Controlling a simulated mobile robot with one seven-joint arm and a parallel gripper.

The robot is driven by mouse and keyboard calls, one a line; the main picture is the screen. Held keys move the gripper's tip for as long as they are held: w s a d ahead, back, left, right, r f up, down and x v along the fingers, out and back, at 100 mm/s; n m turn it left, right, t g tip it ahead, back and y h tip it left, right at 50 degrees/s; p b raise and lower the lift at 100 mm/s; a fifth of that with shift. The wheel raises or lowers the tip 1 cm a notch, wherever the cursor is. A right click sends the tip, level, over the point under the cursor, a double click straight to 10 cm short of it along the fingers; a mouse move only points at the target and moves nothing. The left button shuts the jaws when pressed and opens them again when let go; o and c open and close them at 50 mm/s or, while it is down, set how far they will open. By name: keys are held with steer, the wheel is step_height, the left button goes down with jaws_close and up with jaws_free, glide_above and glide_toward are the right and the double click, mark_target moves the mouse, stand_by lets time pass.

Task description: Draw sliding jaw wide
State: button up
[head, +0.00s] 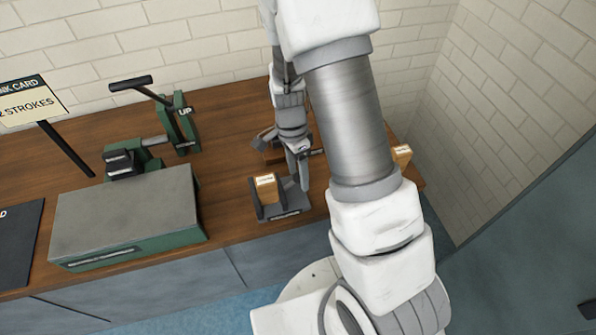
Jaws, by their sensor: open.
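A small grey vise-like fixture (284,215) sits near the front edge of the wooden bench. A wooden block (266,188) with a pale label stands in it, beside a dark upright jaw (254,200) on the left. My gripper (299,176) reaches down at the fixture's right side, right of the block. It is open, its fingers close to the right-hand upright part. I cannot tell whether they touch it. My gripper and arm hide part of the fixture's right side and what lies behind it.
A green press with a grey flat top (125,210) and a black-handled lever (131,83) stand at left. A sign card (30,100) is on a post. Another wooden block (402,155) lies right of my arm. Brick walls close the back and right.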

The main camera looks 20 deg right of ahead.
steer(key=shift+c, duration=0.2)
jaws_close()
stand_by(0.7)
stand_by(0.4)
